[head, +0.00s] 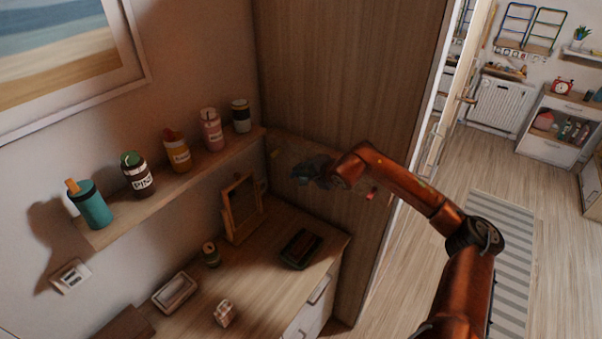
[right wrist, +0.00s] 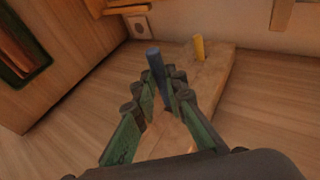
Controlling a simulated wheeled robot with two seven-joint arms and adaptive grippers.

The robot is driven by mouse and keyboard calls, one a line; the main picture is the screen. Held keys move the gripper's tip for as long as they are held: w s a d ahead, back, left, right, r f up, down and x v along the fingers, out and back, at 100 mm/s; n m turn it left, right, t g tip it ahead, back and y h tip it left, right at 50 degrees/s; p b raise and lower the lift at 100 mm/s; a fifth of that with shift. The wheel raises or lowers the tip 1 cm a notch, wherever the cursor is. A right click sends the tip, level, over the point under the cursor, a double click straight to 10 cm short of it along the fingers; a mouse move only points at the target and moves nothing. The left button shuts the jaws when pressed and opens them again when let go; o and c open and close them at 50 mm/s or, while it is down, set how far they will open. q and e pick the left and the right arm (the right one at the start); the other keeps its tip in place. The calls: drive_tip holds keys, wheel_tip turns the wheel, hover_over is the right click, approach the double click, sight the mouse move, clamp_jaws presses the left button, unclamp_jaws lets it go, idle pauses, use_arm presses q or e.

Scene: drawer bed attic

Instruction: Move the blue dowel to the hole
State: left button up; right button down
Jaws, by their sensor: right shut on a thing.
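The blue dowel (right wrist: 155,66) stands up between the fingertips of my right gripper (right wrist: 165,86) in the right wrist view. The gripper is shut on it, over a wooden board (right wrist: 215,72). I cannot tell whether the dowel's lower end touches the board; the fingers hide it. A yellow dowel (right wrist: 199,47) stands upright at the board's far end. In the head view my right gripper (head: 312,170) is dark and covers the middle of the board (head: 290,150); the blue dowel cannot be made out there. The hole is not clearly visible. My left gripper is out of view.
A red peg (head: 370,192) shows by my right wrist. A desk below holds a framed stand (head: 242,207), a dark tray (head: 300,248) and a small jar (head: 211,254). A shelf (head: 150,195) with several jars runs along the left wall. A tall wooden panel (head: 350,70) stands behind.

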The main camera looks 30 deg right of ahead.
drive_tip(key=shift+b, duration=0.3)
idle(0.5)
drive_tip(key=shift+w+d, duration=0.35)
drive_tip(key=shift+d, duration=0.5)
drive_tip(key=shift+w+d, duration=0.35)
drive_tip(key=shift+d, duration=0.5)
drive_tip(key=shift+w+d, duration=0.35)
drive_tip(key=shift+d, duration=0.5)
drive_tip(key=c, duration=1.9)
unclamp_jaws()
drive_tip(key=shift+v, duration=6)
